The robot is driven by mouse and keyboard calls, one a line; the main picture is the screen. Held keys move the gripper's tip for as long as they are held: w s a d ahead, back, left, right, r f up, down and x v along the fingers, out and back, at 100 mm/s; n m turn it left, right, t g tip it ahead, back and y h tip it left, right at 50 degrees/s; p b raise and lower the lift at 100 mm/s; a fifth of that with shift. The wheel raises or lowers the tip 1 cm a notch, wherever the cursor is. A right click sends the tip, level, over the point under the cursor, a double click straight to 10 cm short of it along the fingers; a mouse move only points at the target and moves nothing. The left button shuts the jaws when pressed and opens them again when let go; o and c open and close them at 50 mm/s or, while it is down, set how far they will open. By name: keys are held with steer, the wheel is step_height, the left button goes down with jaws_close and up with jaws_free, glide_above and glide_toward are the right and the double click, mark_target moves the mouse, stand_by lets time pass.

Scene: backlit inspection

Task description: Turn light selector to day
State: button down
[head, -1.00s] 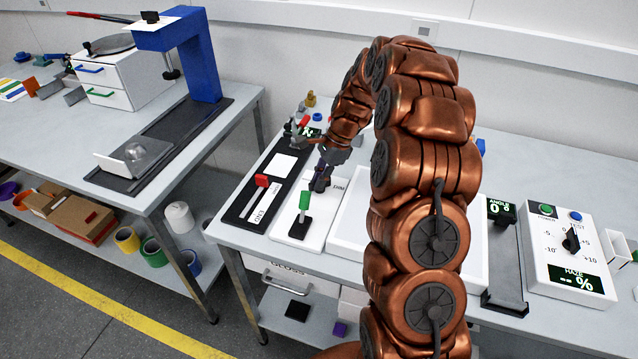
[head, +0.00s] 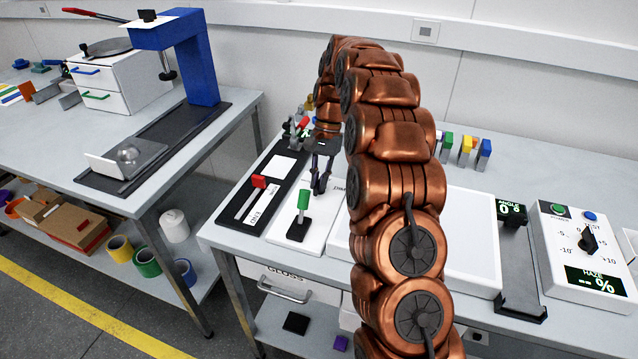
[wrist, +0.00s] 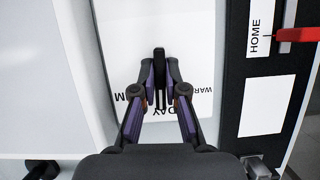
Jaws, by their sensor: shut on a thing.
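The light selector's black knob (wrist: 159,54) stands on a white panel (wrist: 192,40) in the wrist view. My gripper (wrist: 160,85) is shut on the knob, with its fingers at either side. The words DAY and WARM read upside down on the panel near the fingers, and another label is partly covered. In the head view my gripper (head: 320,185) points down at the white panel, behind the green-handled lever (head: 303,204). The knob's exact pointing direction is hard to tell, as the fingers cover part of it.
A black strip with a red-handled slider (head: 258,182) lies left of the panel. A white tray (head: 465,265) is partly behind my arm. A haze meter (head: 580,255) stands at the right. Coloured clips (head: 465,148) stand at the back.

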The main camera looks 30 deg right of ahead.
steer(key=shift+n, duration=0.3)
stand_by(0.4)
steer(key=c, duration=1.2)
jaws_free()
